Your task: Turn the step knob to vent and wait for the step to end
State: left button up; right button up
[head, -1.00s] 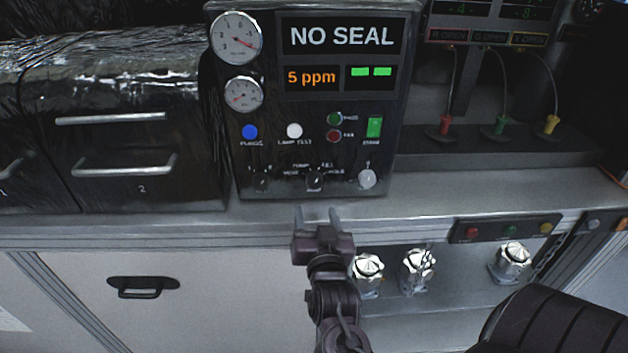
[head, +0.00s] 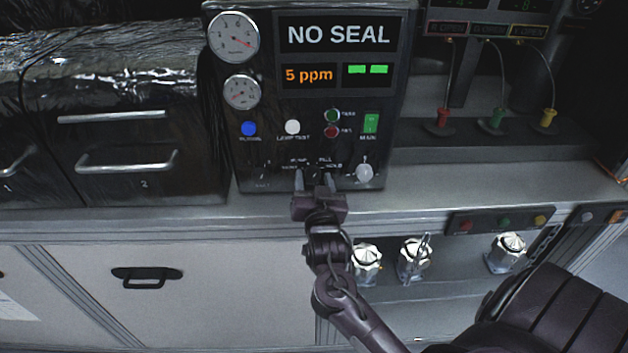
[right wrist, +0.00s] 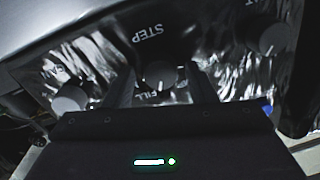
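The step knob is a small dark knob low on the black control panel (head: 290,100). In the right wrist view the step knob (right wrist: 160,75) sits between my right gripper's two fingers, near the words STEP and FILL. My right gripper (head: 314,182) is open around the knob. A gap seems to show on each side, and I cannot tell whether a finger touches it. The knob's pointer direction is unclear. The panel display (head: 338,35) reads NO SEAL, and the smaller one (head: 309,76) reads 5 ppm. My left gripper is not in view.
A pale knob (head: 365,172) is close to the right of the step knob. Above are a blue button (head: 249,129), a white button (head: 292,127) and a green switch (head: 370,123). The counter edge (head: 420,208) runs below, with several silver valve knobs (head: 366,264) under it.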

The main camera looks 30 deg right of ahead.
jog(key=c, duration=0.8)
